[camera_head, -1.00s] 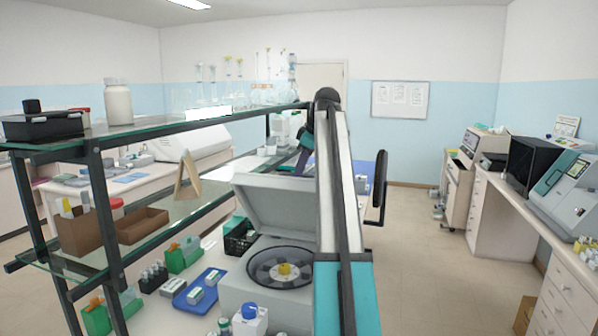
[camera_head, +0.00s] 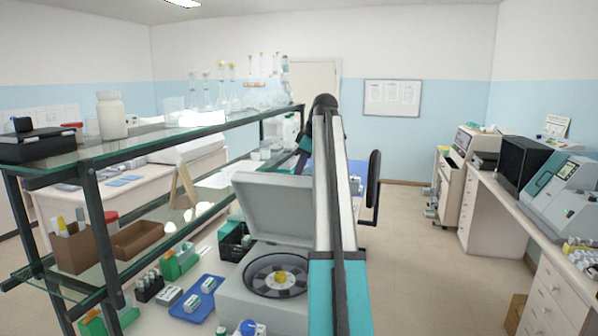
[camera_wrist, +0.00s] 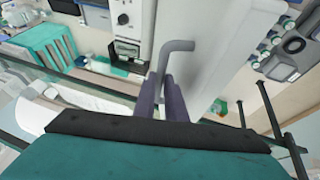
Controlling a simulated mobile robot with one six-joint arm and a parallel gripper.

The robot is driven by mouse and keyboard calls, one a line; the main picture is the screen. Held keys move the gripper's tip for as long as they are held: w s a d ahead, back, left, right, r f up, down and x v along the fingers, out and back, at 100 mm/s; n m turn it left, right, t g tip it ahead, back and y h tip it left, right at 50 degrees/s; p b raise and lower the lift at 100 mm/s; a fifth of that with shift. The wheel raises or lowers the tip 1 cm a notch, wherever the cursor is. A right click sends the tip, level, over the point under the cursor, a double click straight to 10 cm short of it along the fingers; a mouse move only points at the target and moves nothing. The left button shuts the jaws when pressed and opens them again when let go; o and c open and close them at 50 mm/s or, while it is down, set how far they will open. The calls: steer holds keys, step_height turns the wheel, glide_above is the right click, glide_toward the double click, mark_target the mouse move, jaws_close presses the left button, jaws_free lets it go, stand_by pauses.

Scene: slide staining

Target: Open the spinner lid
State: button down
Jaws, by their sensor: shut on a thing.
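The spinner (camera_head: 240,300) is a pale grey box on the bench, with a round dark rotor (camera_head: 274,277) and yellow hub showing inside. Its grey lid (camera_head: 275,208) stands raised, tilted back above the rotor. In the wrist view the lid's pale face (camera_wrist: 225,55) fills the upper middle. A grey bent handle (camera_wrist: 176,46) sticks out from it. My gripper (camera_wrist: 166,92), with purple fingers, is shut on this handle.
A glass shelf rack (camera_head: 165,137) with dark posts stands close on the left. A black chair (camera_head: 374,187) stands behind my arm. Open floor (camera_head: 430,270) lies to the right.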

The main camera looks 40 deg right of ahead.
steer(key=shift+d+f, duration=0.1)
steer(key=shift+f, duration=0.4)
steer(key=c, duration=2.1)
jaws_free()
steer(key=shift+o, duration=1.4)
steer(key=shift+w+d+f, duration=0.3)
steer(key=shift+w+d, duration=0.1)
steer(key=shift+w, duration=0.05)
steer(key=shift+s+a+r, duration=0.3)
steer(key=shift+r, duration=0.1)
steer(key=shift+w+d+r, duration=0.1)
steer(key=shift+d, duration=0.05)
steer(key=shift+r+p, duration=0.3)
steer(key=p+v, duration=0.2)
steer(key=v, duration=0.4)
steer(key=shift+s+r, duration=0.2)
steer(key=shift+s, duration=0.15)
